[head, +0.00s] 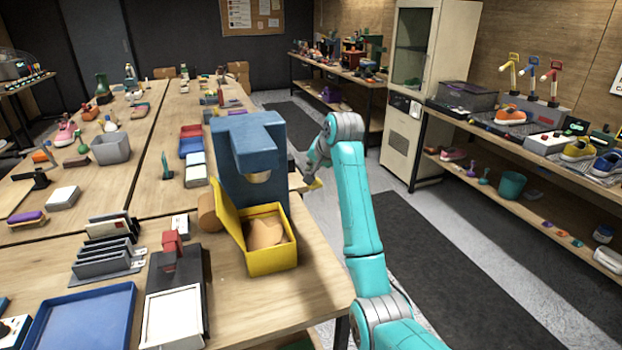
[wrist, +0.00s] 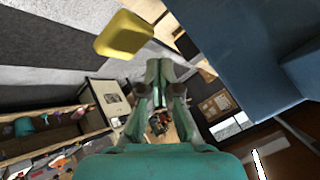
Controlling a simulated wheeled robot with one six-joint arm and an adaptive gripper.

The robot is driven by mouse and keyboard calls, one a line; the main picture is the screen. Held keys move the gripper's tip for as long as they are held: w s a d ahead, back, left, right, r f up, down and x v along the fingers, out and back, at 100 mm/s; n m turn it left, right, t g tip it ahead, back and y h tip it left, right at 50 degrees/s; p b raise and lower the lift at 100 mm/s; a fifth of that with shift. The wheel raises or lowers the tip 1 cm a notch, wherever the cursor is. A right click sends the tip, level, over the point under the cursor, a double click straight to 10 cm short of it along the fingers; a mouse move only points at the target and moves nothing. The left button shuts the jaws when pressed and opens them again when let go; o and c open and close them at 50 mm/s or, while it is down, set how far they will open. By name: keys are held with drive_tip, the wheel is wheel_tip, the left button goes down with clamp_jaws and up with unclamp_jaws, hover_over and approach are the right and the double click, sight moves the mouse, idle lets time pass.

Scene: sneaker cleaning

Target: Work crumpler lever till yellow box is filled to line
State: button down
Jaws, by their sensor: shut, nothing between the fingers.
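The blue crumpler (head: 245,140) stands on the wooden table, with a pale part showing under its overhang. The open yellow box (head: 272,262) sits beneath its front, its lid tilted up at the left. Crumpled brown paper (head: 264,234) lies inside; I cannot make out a fill line. The yellow lever end (head: 315,184) sticks out at the crumpler's right and shows as a yellow paddle (wrist: 123,36) in the wrist view. My gripper (wrist: 158,98) is shut and empty, beside the crumpler's blue body (wrist: 225,50), apart from the paddle.
A black stand with a red top (head: 172,242) and a blue tray (head: 88,318) are left of the box. A brown roll (head: 208,212) lies beside the crumpler. The table's right edge is close; the aisle floor (head: 440,265) beyond is clear.

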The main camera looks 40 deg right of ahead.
drive_tip(key=shift+r, duration=0.1)
drive_tip(key=shift+w+r, duration=0.15)
drive_tip(key=shift+r, duration=2.2)
